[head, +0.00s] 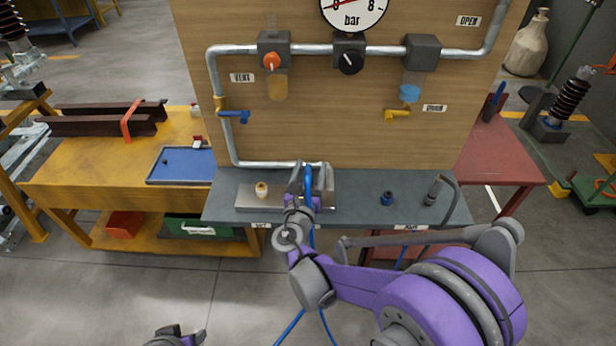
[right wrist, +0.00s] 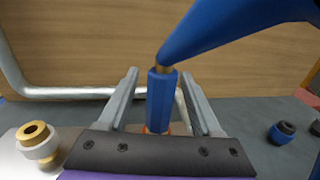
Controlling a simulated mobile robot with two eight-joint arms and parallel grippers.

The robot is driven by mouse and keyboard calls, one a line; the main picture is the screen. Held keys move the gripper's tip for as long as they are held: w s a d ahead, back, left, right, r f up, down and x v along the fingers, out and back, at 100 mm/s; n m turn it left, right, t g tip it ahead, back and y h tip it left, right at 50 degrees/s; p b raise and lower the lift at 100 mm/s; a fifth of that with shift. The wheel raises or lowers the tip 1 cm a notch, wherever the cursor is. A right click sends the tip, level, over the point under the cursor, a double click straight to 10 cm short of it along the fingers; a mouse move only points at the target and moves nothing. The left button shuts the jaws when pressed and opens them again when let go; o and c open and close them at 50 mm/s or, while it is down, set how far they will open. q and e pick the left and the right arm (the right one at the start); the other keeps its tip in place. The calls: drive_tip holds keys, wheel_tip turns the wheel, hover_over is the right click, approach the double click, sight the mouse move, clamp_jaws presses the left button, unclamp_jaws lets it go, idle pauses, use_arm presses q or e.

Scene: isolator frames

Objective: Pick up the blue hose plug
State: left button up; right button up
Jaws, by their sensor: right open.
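The blue hose plug (right wrist: 161,100) stands upright in the right wrist view, a blue six-sided body with a brass piece at its top and an orange ring low down. A thick blue hose (right wrist: 225,32) leaves its top towards the upper right. My right gripper (right wrist: 160,74) is open, its grey fingers on either side of the plug with visible gaps. In the head view my right gripper (head: 309,172) is at the shelf, with the blue plug (head: 308,180) between its fingers. My left gripper (head: 177,336) is cut off at the bottom edge.
The grey shelf (head: 355,212) also holds a white-and-brass fitting (head: 262,189), a blue-black fitting (head: 387,198) and a grey hose plug (head: 432,191). A wooden panel (head: 340,120) with pipes and valves rises behind. Blue hose (head: 322,318) hangs below the shelf, near my right arm.

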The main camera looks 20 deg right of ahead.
drive_tip(key=shift+c, duration=1.1)
clamp_jaws()
drive_tip(key=shift+r, duration=0.1)
wheel_tip(320, 180, up, 10)
drive_tip(key=p, duration=0.1)
drive_tip(key=shift+p, duration=0.35)
wheel_tip(320, 180, up, 3)
drive_tip(key=shift+r+p, duration=0.2)
drive_tip(key=shift+p, duration=0.9)
